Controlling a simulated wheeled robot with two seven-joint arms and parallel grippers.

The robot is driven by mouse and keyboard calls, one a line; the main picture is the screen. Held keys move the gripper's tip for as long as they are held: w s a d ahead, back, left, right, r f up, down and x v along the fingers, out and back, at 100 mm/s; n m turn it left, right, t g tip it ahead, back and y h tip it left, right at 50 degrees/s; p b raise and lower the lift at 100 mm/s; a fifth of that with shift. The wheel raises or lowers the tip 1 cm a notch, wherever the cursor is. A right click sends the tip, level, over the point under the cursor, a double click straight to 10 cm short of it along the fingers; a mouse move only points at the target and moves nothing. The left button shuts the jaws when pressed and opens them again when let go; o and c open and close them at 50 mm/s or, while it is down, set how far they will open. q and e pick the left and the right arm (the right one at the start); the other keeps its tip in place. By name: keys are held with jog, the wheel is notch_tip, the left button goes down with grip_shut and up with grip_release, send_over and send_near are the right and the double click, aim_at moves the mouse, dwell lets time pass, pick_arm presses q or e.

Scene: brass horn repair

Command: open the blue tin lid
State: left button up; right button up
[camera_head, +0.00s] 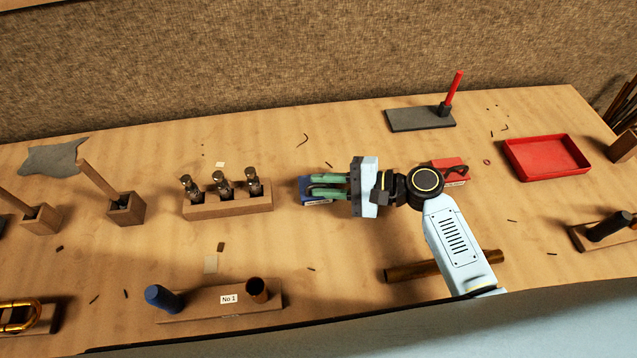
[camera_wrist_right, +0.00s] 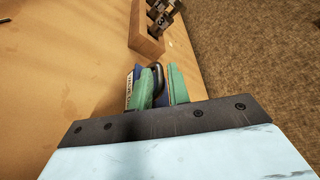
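The blue tin (camera_head: 304,186) lies on the bench left of centre, mostly hidden under my right gripper (camera_head: 326,186). In the right wrist view, the blue tin's pale label (camera_wrist_right: 129,85) shows beside one finger. A dark loop handle (camera_wrist_right: 158,72) stands between the green fingertips of my right gripper (camera_wrist_right: 163,86). The fingers are apart, one on each side of the loop, and bare space shows beside it. Whether either finger touches the loop is hard to tell. The lid's seam is hidden. My left gripper is not in view.
A wooden block (camera_head: 228,204) with several dark valves stands close left of the blue tin. A red tin (camera_head: 447,165) sits partly behind my right wrist. A brass tube (camera_head: 408,272) lies under my forearm. A red tray (camera_head: 548,157) and grey base (camera_head: 420,119) are farther right.

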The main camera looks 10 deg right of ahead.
jog(key=shift+w+a+f, duration=0.15)
jog(key=shift+w+a, duration=0.05)
jog(key=shift+a, duration=0.5)
grip_shut()
